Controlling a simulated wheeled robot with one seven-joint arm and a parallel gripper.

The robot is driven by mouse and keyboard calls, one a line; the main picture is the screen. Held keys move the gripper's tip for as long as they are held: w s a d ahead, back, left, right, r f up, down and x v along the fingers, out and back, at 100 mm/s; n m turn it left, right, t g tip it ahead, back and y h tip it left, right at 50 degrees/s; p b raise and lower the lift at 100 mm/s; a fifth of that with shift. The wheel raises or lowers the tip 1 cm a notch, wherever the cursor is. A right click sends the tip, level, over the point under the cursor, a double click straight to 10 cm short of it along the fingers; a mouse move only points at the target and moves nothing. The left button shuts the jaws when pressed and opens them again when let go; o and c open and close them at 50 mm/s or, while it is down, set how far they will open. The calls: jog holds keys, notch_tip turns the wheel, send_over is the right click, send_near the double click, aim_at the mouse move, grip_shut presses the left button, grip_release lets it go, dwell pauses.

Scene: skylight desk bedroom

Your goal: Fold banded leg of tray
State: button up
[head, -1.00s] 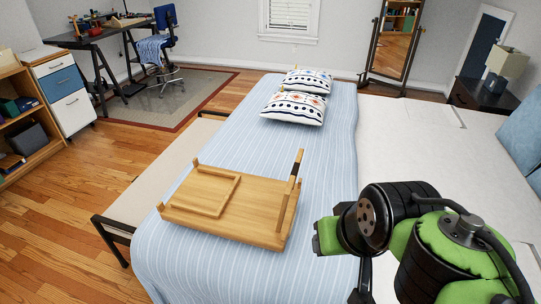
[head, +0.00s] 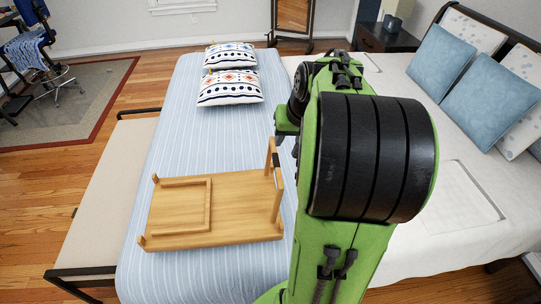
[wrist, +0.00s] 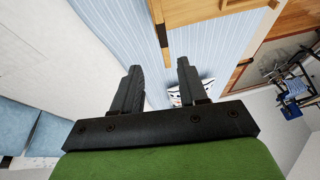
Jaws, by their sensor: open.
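The wooden tray (head: 235,222) lies on the striped bed with its legs facing up. Its left leg frame (head: 208,205) lies flat on it. Its right leg (head: 277,200) stands up at the right end, with a dark band (head: 277,158) on its upper part. My gripper (wrist: 158,68) is open and empty. In the wrist view the upright leg (wrist: 157,12) with its dark band comes down ahead of the gap between the fingertips, apart from them. In the head view my arm hides most of the gripper, close to the leg's upper end.
The striped bed (head: 180,110) is clear beyond the tray up to two patterned pillows (head: 230,88). A white bed (head: 455,225) with blue cushions (head: 487,95) is at the right. A low bench (head: 110,190) runs along the left side.

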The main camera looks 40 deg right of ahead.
aim_at(276, 160)
jog(key=b+x, duration=0.1)
jog(key=x, duration=1.2)
jog(key=shift+w+a+f, duration=0.1)
jog(key=shift+w+f, duration=0.15)
grip_shut()
